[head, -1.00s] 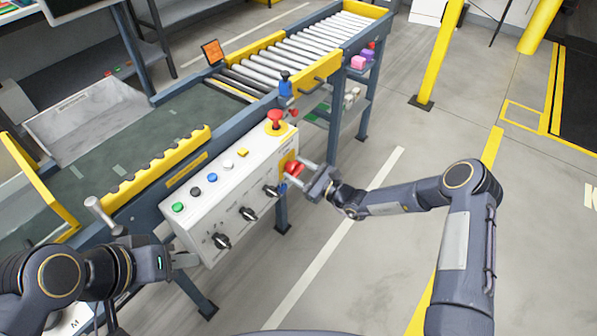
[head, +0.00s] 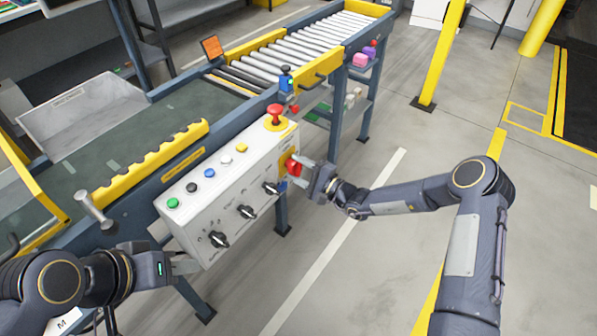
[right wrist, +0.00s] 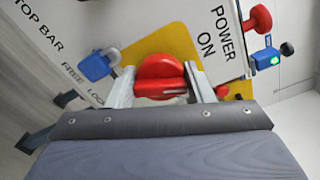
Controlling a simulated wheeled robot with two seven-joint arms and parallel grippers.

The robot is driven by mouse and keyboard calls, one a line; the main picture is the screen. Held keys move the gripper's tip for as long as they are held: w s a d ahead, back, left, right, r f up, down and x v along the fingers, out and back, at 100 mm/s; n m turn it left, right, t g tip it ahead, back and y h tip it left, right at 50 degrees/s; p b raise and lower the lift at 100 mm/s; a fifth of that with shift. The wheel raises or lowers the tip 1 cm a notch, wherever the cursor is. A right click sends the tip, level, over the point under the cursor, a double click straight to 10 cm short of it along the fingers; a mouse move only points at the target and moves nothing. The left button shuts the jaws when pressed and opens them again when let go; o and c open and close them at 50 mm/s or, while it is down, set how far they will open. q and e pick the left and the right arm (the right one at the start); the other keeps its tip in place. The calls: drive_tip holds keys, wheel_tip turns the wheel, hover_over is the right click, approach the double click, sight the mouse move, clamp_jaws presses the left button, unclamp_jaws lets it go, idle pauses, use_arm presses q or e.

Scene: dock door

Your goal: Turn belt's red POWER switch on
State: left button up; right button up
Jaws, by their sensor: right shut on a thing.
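The red POWER switch (head: 292,166) sits on a yellow plate on the right end face of the white control box (head: 222,200). In the right wrist view the red knob (right wrist: 160,77) is between my two fingers, beside the printed words "POWER ON". My right gripper (head: 300,168) is shut on this knob; it shows in the wrist view too (right wrist: 163,86). The fingers hide part of the switch in the head view. My left gripper (head: 186,262) is near the box's lower left corner, away from the switch; its jaw opening is unclear.
A red mushroom button (head: 275,113) stands on top of the box. A blue padlock (right wrist: 97,66) hangs beside the switch. A blue unit (head: 286,80) on the conveyor frame shows a green light (right wrist: 274,60).

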drive_tip(key=shift+f+n+b, duration=0.2)
drive_tip(key=shift+n+b, duration=1.1)
drive_tip(key=shift+n, duration=0.9)
drive_tip(key=o, duration=1)
drive_tip(key=shift+c, duration=0.2)
drive_tip(key=shift+r, duration=0.1)
drive_tip(key=v, duration=0.8)
drive_tip(key=shift+a, duration=0.1)
